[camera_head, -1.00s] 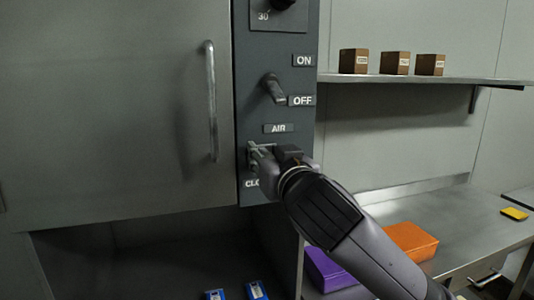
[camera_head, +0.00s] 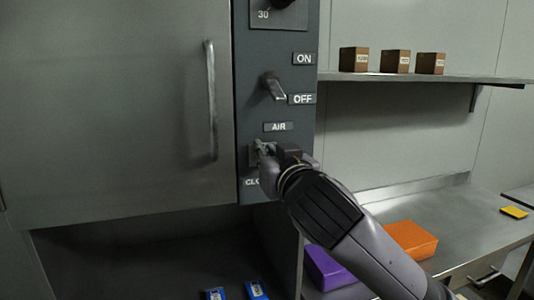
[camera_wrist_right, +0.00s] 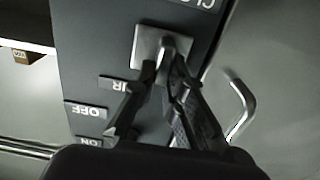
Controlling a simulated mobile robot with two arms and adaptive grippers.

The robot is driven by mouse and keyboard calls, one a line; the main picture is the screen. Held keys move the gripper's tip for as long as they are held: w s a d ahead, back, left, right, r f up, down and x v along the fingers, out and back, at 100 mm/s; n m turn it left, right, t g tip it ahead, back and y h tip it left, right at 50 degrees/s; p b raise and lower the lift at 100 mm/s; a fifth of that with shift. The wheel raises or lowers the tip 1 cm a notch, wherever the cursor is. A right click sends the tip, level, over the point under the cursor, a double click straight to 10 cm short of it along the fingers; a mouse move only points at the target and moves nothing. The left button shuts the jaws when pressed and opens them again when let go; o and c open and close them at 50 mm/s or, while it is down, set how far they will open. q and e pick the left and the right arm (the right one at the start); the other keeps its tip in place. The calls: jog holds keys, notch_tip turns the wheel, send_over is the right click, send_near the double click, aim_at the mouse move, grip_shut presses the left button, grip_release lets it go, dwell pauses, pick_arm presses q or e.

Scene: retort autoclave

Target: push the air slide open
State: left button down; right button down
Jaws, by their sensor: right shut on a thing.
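The air slide is a small metal knob (camera_wrist_right: 170,42) on a square light metal plate (camera_wrist_right: 147,47), set in the dark control panel (camera_head: 250,110) under the AIR label (camera_head: 278,127). My right gripper (camera_head: 265,152) is at the slide and hides most of it in the head view. In the right wrist view, its fingers (camera_wrist_right: 168,72) are closed around the knob, and the plate shows beside and beyond them. A partly hidden label starting "CLO" (camera_head: 251,183) is below left of the slide. My left gripper is not in view.
The autoclave door (camera_head: 110,110) with its vertical handle (camera_head: 211,100) is left of the panel. An ON/OFF lever (camera_head: 274,87) is just above the AIR label. A shelf (camera_head: 430,79) with brown boxes and a bench with orange (camera_head: 412,240) and purple (camera_head: 325,268) boxes are at right.

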jog(key=w+d, duration=0.2)
jog(key=d, duration=0.4)
jog(key=shift+d, duration=0.2)
jog(key=c, duration=1.6)
grip_release()
jog(key=shift+w+d, duration=0.1)
jog(key=shift+d, duration=0.1)
jog(key=shift+c, duration=0.2)
jog(key=shift+a, duration=0.1)
